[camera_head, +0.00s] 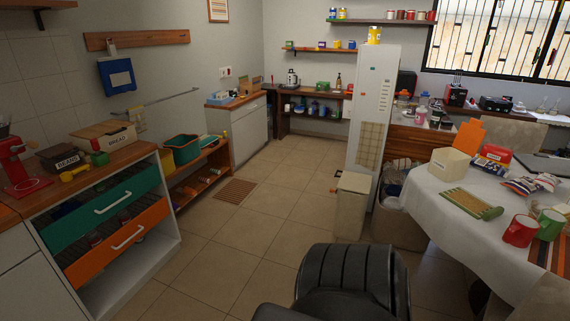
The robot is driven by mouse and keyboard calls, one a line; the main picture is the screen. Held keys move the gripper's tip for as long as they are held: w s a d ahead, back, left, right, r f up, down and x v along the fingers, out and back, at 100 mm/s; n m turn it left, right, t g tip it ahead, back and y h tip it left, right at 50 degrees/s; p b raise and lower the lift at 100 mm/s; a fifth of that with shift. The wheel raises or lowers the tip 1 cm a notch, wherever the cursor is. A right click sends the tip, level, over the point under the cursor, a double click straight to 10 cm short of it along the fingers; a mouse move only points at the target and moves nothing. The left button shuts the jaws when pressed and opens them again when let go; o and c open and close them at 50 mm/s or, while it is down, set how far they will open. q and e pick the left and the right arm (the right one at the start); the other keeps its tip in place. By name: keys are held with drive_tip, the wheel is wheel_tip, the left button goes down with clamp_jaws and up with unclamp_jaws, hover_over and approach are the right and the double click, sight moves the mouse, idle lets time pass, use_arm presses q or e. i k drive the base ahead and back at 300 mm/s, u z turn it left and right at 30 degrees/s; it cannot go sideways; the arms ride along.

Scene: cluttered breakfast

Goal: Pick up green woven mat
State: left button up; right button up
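The green woven mat (470,204) lies on the white-clothed table at the right. Its flat part looks yellowish green, and its right end forms a green roll. It is uncovered from above, and two mugs stand close to its right. Neither my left gripper nor my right gripper shows in the head view.
A red mug (520,231), a green mug (550,224), snack bags (522,186) and a cream box (449,164) share the table (432,207). A black padded chair (350,280) stands in front, and a bin (350,207) beyond it. The tiled floor (235,250) left of the chair is clear.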

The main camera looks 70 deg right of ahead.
sight(471, 204)
drive_tip(key=z, duration=2.15)
